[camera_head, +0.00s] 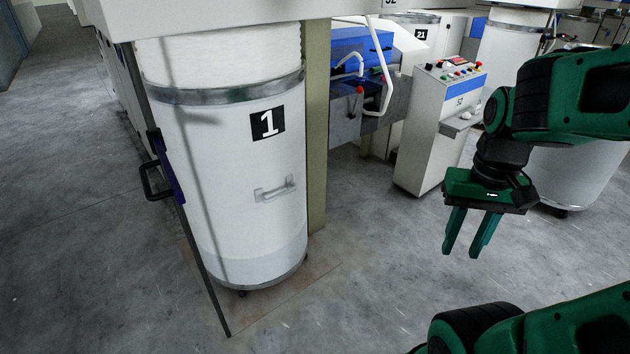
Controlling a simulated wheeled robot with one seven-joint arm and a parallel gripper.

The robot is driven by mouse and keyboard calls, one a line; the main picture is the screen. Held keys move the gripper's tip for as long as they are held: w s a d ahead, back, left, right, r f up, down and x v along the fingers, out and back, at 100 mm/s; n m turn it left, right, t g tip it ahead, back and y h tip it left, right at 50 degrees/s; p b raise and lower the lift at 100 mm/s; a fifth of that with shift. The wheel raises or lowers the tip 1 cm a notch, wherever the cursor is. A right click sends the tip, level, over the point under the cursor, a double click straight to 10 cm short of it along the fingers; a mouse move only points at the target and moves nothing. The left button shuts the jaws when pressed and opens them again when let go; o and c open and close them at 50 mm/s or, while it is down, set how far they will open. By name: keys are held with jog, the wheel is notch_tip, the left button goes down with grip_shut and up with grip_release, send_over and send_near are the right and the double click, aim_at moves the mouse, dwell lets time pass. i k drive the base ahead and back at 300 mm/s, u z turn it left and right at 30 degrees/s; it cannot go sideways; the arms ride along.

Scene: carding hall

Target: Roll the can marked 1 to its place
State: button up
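The can marked 1 (225,190) is a tall white cylinder with metal bands and a black label with a white 1. It stands upright at the left on small casters, and white material shows at its top. A small metal handle (274,188) is on its front. My gripper (466,252) hangs to the right of the can, well apart from it. Its two green fingers point down with a gap between them, and nothing is between them. I cannot tell which spot is the can's place.
A dark bar (190,240) slants down the can's left side to the floor. A beige post (317,130) stands just right of the can. A control cabinet (430,130) marked 52 stands behind my gripper. Another white can (570,175) is at the right. Floor in front is clear.

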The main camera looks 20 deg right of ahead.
aim_at(227, 105)
jog(key=i, duration=0.95)
jog(key=u, duration=0.05)
